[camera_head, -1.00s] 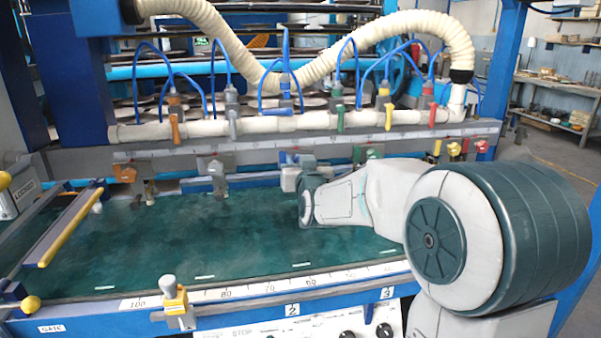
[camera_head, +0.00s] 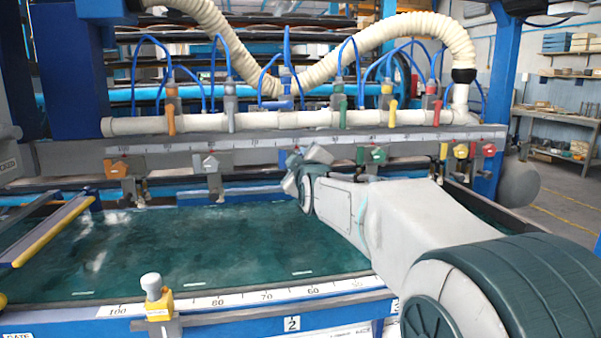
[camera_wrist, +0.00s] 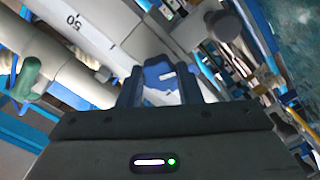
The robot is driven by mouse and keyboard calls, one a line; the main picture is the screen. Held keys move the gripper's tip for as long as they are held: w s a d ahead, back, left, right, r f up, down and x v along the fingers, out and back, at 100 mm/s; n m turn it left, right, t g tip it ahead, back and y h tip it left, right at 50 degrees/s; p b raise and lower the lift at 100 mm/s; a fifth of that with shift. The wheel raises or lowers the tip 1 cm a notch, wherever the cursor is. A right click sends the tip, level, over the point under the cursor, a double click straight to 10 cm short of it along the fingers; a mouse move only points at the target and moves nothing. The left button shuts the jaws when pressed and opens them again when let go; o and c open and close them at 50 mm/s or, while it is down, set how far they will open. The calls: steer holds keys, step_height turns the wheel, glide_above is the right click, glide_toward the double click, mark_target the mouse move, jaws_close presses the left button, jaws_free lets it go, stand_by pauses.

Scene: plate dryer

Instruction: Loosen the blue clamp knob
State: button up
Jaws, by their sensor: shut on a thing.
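The blue clamp knob (camera_wrist: 157,74) sits between the two fingers of my gripper (camera_wrist: 160,82) in the wrist view, and the gripper is shut on it. In the head view my gripper (camera_head: 303,170) is at the scale rail, over the far edge of the green bed. There it hides most of the blue clamp, and only a little blue (camera_head: 284,158) shows at its left. The turn of the knob cannot be told.
An orange-red clamp (camera_head: 116,168) and a grey clamp (camera_head: 210,163) are left of my gripper, and a green clamp (camera_head: 371,155) is close on its right. Coloured valves hang on the white pipe (camera_head: 270,122) above. The green bed (camera_head: 190,245) is clear.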

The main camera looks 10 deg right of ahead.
steer(key=n+b, duration=0.1)
steer(key=n, duration=0.4)
steer(key=shift+f+n+b, duration=0.15)
steer(key=shift+n+b, duration=0.15)
steer(key=n, duration=0.4)
steer(key=shift+n, duration=0.7)
steer(key=o, duration=1)
steer(key=shift+c, duration=0.2)
steer(key=s, duration=1.3)
steer(key=shift+s, duration=0.4)
steer(key=shift+p, duration=0.3)
